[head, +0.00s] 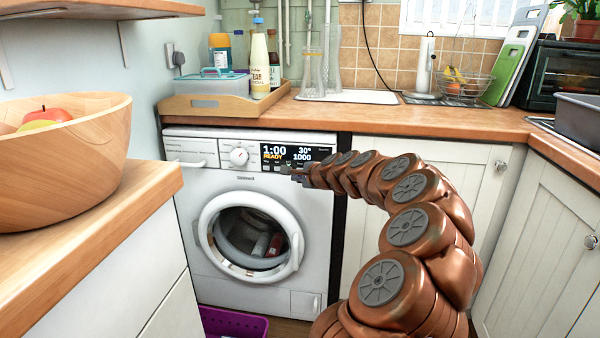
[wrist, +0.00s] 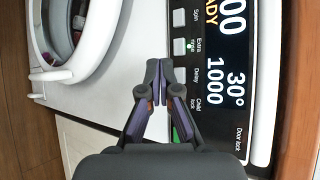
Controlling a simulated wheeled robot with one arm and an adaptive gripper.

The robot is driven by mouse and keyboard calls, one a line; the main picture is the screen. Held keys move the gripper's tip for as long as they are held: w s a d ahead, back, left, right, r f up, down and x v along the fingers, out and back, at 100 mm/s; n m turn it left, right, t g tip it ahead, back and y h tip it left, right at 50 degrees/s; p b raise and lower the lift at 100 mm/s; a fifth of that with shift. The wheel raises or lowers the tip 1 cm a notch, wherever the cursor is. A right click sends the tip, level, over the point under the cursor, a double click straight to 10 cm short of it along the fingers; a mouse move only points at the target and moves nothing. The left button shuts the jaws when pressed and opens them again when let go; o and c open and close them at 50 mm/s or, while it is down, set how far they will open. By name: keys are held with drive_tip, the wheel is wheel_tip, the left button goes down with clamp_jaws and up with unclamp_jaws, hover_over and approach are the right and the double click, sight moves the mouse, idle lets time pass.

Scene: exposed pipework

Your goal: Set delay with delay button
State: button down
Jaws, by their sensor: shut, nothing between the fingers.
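The washing machine (head: 262,285) stands under the counter, its display (head: 298,153) reading 1:00, READY, 30° and 1000. In the wrist view the panel appears turned sideways, and the delay button (wrist: 180,75) is a small grey button beside the label "Delay". My gripper (wrist: 160,68) is shut and empty, its fingertips right beside the delay button. I cannot tell whether they touch the panel. In the head view my gripper (head: 288,170) is small, just below the display, and the delay button cannot be made out there.
The extra rinse button (wrist: 180,46) and spin button (wrist: 180,17) line up above the delay button. The child lock button is hidden by my fingers. A green-lit part (wrist: 177,134) shows behind them. The round door (head: 250,235) is closed. A wooden bowl (head: 60,160) stands on the left counter.

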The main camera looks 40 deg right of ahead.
drive_tip(key=shift+w+d+f, duration=0.1)
drive_tip(key=shift+w+d, duration=0.35)
drive_tip(key=shift+d, duration=0.2)
drive_tip(key=shift+d, duration=0.1)
idle(1.1)
drive_tip(key=shift+w+d+p, duration=0.2)
drive_tip(key=shift+w+p, duration=0.05)
drive_tip(key=shift+p, duration=0.1)
drive_tip(key=shift+w+d, duration=0.2)
drive_tip(key=shift+d, duration=0.15)
idle(0.7)
drive_tip(key=shift+s+a+p, duration=0.15)
drive_tip(key=shift+p, duration=0.15)
drive_tip(key=shift+s+a, duration=0.3)
drive_tip(key=shift+a, duration=0.2)
